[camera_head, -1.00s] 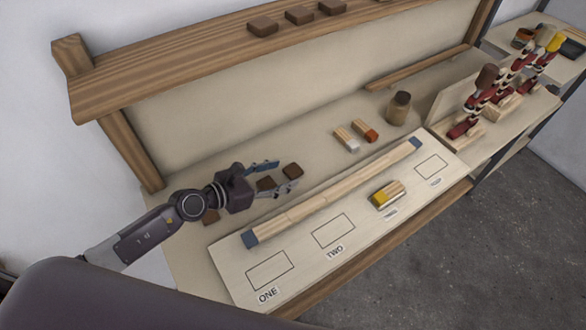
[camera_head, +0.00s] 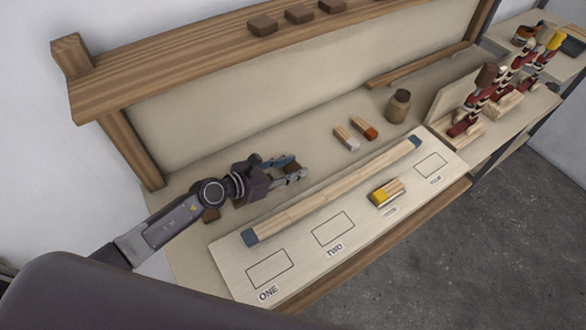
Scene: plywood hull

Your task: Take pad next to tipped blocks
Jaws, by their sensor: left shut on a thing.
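Small dark brown pads lie in a row on the bench behind the board. My left gripper (camera_head: 296,173) is shut on the pad nearest the tipped blocks (camera_head: 292,168), which is mostly hidden between the fingers. Another brown pad (camera_head: 210,214) shows at the left, beside my arm; any pads between are covered by the gripper. The two tipped blocks are a white-tipped one (camera_head: 345,138) and an orange-tipped one (camera_head: 364,128), lying side by side to the right of and beyond the gripper. My right gripper is not in view.
A pale board (camera_head: 300,260) with outlined boxes carries a long wooden bar (camera_head: 335,191) with blue ends and a yellow-marked block (camera_head: 386,193). A brown jar (camera_head: 398,106) stands behind. A shelf (camera_head: 200,64) with several brown pieces overhangs the bench. Jointed figures (camera_head: 481,95) stand at right.

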